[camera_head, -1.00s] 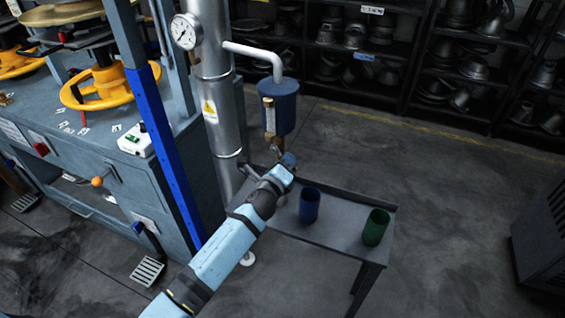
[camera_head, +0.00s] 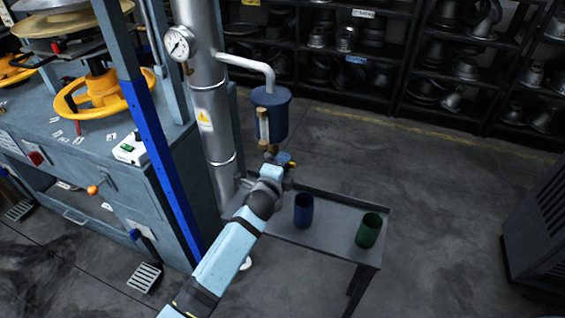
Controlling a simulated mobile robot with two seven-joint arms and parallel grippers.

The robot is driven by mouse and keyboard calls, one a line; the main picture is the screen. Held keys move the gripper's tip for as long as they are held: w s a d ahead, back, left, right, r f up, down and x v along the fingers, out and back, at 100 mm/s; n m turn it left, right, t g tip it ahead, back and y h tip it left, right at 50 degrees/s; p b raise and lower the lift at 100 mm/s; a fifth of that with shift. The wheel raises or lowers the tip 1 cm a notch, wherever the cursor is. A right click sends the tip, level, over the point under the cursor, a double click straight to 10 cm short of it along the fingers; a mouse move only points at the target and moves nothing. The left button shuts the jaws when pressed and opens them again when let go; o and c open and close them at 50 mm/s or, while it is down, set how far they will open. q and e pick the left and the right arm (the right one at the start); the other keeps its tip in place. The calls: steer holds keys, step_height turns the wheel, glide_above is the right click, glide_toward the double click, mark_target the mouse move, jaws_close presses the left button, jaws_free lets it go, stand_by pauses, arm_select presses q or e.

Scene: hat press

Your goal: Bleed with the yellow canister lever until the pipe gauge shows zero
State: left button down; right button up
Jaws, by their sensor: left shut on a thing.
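The blue canister (camera_head: 270,118), with a sight glass on its front, hangs from a bent side pipe. The round white pipe gauge (camera_head: 179,44) sits on the tall silver pipe (camera_head: 205,80); its needle is too small to read surely. My left gripper (camera_head: 284,167) is just below the canister, at its bottom valve. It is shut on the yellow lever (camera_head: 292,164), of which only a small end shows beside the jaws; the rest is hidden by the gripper. My right gripper is not in view.
A low grey table (camera_head: 325,232) under the canister holds a blue cup (camera_head: 303,210) and a green cup (camera_head: 369,230). The press (camera_head: 110,180) with its blue post stands left. Shelves of metal forms (camera_head: 400,70) line the back.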

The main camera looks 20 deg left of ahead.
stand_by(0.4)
arm_select(q)
steer(key=c, duration=1)
jaws_free()
steer(key=shift+c, duration=0.2)
steer(key=s, duration=1.3)
steer(key=shift+s+a, duration=0.25)
steer(key=shift+s, duration=0.15)
